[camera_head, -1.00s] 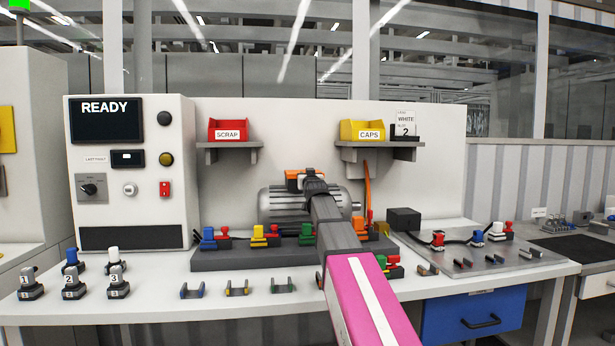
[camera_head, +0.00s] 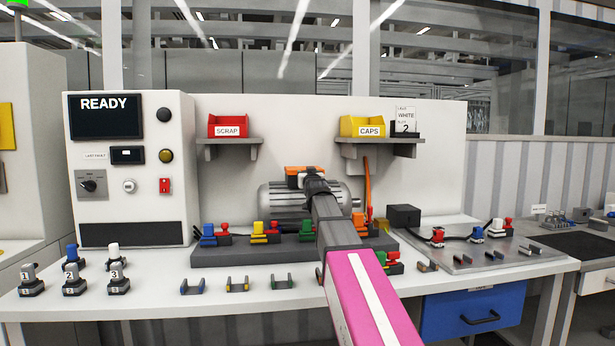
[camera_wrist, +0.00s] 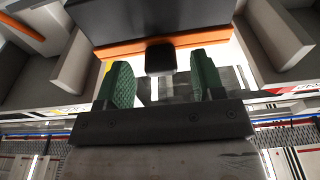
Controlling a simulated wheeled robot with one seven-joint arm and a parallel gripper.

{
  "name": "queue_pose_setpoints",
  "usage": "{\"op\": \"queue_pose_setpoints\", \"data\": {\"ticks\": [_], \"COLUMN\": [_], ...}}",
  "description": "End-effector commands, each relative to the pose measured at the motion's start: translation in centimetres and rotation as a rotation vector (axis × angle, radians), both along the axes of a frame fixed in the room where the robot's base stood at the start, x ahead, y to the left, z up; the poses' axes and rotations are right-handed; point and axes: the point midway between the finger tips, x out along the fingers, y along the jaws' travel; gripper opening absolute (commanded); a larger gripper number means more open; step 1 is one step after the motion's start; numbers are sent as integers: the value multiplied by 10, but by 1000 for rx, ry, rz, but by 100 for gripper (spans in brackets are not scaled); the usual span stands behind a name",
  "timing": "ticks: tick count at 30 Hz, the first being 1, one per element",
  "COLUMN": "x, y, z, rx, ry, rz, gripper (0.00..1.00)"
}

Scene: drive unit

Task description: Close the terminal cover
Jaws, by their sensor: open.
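The motor (camera_head: 279,206), a ribbed grey body, lies on the bench in the middle of the head view. On top of it is the terminal cover (camera_head: 299,171), which shows orange there, with my gripper (camera_head: 311,181) right at it. In the wrist view the cover looks like a large dark panel (camera_wrist: 150,18) with an orange edge (camera_wrist: 185,41). A black tab (camera_wrist: 160,59) stands out from that edge. The green fingers of my gripper (camera_wrist: 162,82) are apart, one on each side of the tab, with gaps visible. My arm hides part of the motor's right side.
The red scrap bin (camera_head: 228,126) and yellow caps bin (camera_head: 362,126) sit on shelves behind. An upright orange strip (camera_head: 368,188) stands right of the motor. Coloured connectors (camera_head: 259,231) line the grey base. The control box (camera_head: 130,170) stands left.

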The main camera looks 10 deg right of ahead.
Motion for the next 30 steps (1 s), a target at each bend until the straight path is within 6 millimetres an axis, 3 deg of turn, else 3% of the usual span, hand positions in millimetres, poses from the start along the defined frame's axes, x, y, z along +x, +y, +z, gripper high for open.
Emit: {"op": "queue_pose_setpoints", "data": {"ticks": [9,15,30], "x": [-61,-88,-92], "y": [0,0,0], "z": [-10,-13,-13], "rx": [0,0,0], "ry": [2,2,2], "rz": [0,0,0], "gripper": [62,62,62]}}
